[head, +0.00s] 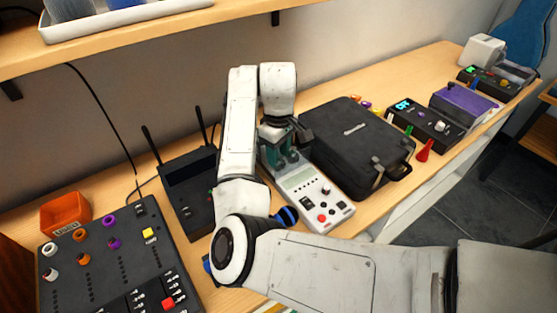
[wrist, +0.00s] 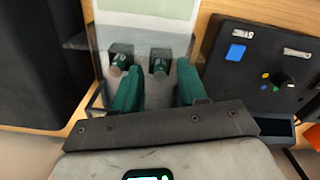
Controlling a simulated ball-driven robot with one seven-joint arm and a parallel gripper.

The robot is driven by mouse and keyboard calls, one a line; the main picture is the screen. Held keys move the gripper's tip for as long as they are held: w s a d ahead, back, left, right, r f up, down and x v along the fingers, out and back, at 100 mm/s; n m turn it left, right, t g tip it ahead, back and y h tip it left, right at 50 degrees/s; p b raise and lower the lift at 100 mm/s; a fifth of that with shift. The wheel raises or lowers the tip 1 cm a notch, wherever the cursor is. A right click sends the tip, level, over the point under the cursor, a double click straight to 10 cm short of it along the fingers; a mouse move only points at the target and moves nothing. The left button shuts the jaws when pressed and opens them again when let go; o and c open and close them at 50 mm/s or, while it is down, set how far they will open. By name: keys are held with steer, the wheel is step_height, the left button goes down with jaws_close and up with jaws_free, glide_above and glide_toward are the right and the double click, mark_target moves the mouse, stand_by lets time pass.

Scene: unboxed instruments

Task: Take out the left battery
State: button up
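The grey handheld instrument (head: 308,184) lies on the bench, its far end partly hidden under my gripper. One battery (wrist: 159,67) is right of centre there; the other (wrist: 115,70) is further left. The wrist view looks turned round against the head view, so the right one appears to be the left battery. My gripper (wrist: 157,72) is open, its two green fingers on either side of that battery. Contact cannot be told.
A black case (head: 357,145) stands close right of the instrument. A black box with antennas (head: 188,185) stands close left. A large black panel (head: 118,262) and an orange bin (head: 66,213) are further left. More instruments (head: 425,124) stand along the bench to the right. A shelf hangs above.

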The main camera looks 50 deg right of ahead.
jaws_close()
steer(key=shift+r, duration=0.15)
stand_by(0.4)
